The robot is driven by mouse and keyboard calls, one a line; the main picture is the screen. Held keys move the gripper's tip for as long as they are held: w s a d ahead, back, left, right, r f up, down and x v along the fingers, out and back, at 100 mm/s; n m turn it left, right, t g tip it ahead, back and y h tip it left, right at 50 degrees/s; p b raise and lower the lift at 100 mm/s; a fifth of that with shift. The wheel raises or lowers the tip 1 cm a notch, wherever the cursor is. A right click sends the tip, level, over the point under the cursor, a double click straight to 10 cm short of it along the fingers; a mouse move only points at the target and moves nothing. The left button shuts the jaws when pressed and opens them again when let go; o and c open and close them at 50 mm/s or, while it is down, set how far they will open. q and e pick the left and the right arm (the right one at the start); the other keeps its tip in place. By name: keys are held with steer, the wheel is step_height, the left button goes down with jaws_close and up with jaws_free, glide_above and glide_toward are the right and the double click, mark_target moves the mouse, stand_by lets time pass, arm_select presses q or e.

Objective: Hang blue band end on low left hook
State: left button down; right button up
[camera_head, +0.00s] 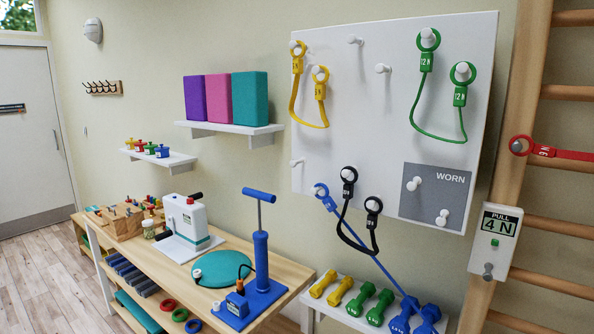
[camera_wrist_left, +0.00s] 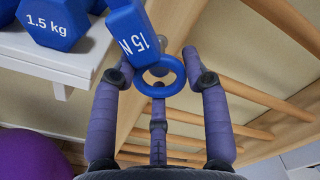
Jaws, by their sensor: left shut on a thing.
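The white board (camera_head: 390,120) carries several white pegs. At its low left, one peg (camera_head: 297,162) is bare, and a peg just below and right of it bears one blue band end (camera_head: 325,199). The blue cord (camera_head: 375,259) runs tight from there down right, across the shelf towards the blue dumbbells, where its far end is hidden. In the left wrist view, my left gripper (camera_wrist_left: 160,80) is shut on the other blue band end (camera_wrist_left: 135,42), a tag marked 15 N with a ring (camera_wrist_left: 162,88) between the fingers. My right gripper is in neither view.
A black band (camera_head: 347,220) hangs on two pegs right beside the hung blue end. Yellow (camera_head: 308,118) and green (camera_head: 437,132) bands hang above. A dumbbell shelf (camera_head: 345,317) stands below. Wooden wall bars (camera_head: 560,225) are at the right, a bench with equipment at the left.

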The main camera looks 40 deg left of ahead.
arm_select(q)
steer(key=shift+w+d+f+b, duration=0.1)
steer(key=shift+w+f+b, duration=0.15)
steer(key=shift+w, duration=0.55)
steer(key=shift+w+d+f+b, duration=0.15)
steer(key=shift+w+b, duration=0.1)
steer(key=shift+w, duration=0.5)
steer(key=shift+a+r+p, duration=0.3)
steer(key=shift+a+p, duration=0.05)
stand_by(0.6)
steer(key=c, duration=0.6)
jaws_free()
steer(key=shift+o, duration=0.2)
steer(key=shift+w+r, duration=0.15)
steer(key=shift+o, duration=0.9)
steer(key=shift+a+r, duration=0.1)
